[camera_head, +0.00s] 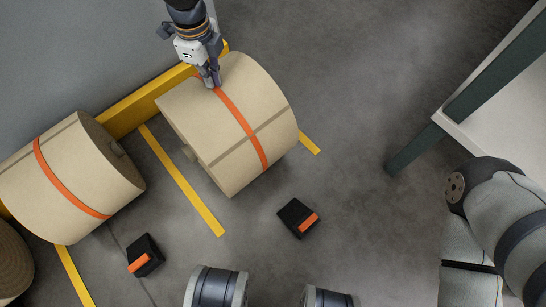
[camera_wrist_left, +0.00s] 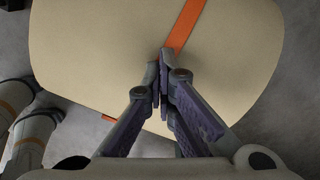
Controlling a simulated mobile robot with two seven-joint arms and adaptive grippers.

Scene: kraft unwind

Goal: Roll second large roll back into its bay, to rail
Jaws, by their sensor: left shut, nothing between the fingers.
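A large tan kraft roll (camera_head: 230,125) with an orange strap lies on its side between two yellow floor lines. Its far side overlaps the yellow rail (camera_head: 135,104) in the head view; I cannot tell whether they touch. My left gripper (camera_head: 211,82) is shut and empty at the roll's far upper side, beside the orange strap. In the left wrist view the closed fingers (camera_wrist_left: 160,62) stand in front of the roll's tan surface (camera_wrist_left: 100,50), close to the strap; contact is unclear. My right gripper is out of view.
Another strapped roll (camera_head: 75,175) lies to the left, with part of a further roll (camera_head: 12,262) beyond. Black-and-orange blocks (camera_head: 298,217) (camera_head: 145,255) sit on the floor in front. A table with dark green legs (camera_head: 415,148) stands right. Floor between is clear.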

